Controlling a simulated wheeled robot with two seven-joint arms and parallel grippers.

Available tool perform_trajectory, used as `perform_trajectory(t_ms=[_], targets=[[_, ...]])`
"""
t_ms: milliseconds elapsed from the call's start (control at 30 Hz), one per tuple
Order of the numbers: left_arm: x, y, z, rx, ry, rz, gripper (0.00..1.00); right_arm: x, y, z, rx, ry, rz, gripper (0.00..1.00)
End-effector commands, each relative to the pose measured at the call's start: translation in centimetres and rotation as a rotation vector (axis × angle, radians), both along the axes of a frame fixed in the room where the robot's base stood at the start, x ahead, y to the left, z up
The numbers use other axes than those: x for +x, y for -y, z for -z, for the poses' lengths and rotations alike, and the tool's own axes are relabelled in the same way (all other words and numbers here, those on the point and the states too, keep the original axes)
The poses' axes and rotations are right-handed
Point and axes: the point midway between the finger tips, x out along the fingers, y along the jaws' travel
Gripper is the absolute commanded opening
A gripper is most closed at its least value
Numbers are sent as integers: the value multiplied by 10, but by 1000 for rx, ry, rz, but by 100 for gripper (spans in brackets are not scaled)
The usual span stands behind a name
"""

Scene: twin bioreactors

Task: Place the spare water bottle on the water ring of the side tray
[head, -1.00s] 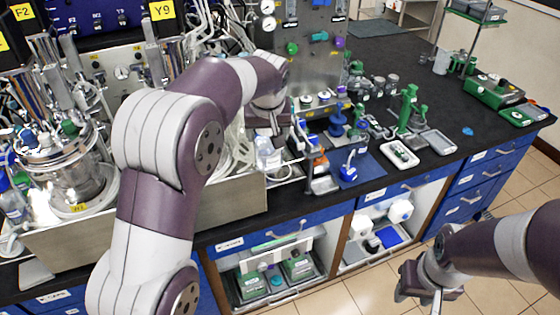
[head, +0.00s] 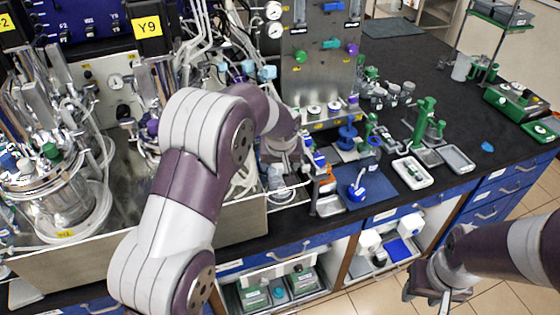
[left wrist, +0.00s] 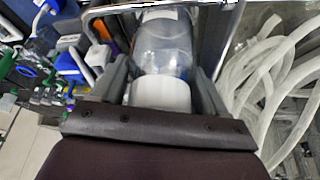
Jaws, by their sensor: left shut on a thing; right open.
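A clear bottle with a white cap (left wrist: 160,96) is in my left gripper. It also shows in the head view as a pale shape (head: 275,178) below the hand. My left gripper (head: 284,158) is shut on it, with one finger on each side near the cap in the left wrist view. The bottle is over or at the side tray (head: 290,196), a shallow metal tray at the bench's front edge; I cannot tell whether it touches. The water ring is hidden. My right gripper (head: 432,292) is open and empty, in front of the bench.
A steel trough (head: 235,212) with white tubing lies left of the tray. A blue mat (head: 372,190) with blue labware and small bottles is close to the right. A steel valve panel (head: 318,75) stands behind. The dark bench top further right has clear patches.

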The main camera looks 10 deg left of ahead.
Motion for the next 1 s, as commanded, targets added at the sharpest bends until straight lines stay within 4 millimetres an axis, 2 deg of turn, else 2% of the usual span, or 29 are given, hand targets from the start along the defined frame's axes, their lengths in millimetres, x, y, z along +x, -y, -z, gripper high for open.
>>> perform_trajectory(t_ms=[233, 267, 333, 567, 667, 700, 767, 1000], targets=[[0, 0, 3, 0, 2, 0, 24, 0, 0, 4, 0, 0, 0, 43], [0, 0, 3, 0, 0, 0, 77, 0, 0, 4, 0, 0, 0, 43], [0, 0, 2, 0, 0, 0, 99, 0, 0, 3, 0, 0, 0, 43], [0, 0, 2, 0, -1, 0, 99, 0, 0, 3, 0, 0, 0, 43], [0, 0, -4, 0, 0, 0, 99, 0, 0, -3, 0, 0, 0, 43], [-1, 1, -6, 0, 2, 0, 99, 0, 0, 2, 0, 0, 0, 43], [-5, 2, -16, 0, 4, 0, 99, 0, 0, 5, 0, 0, 0, 43], [-29, 9, -75, 0, 5, 2, 99, 0, 0, 14, 0, 0, 0, 43]])
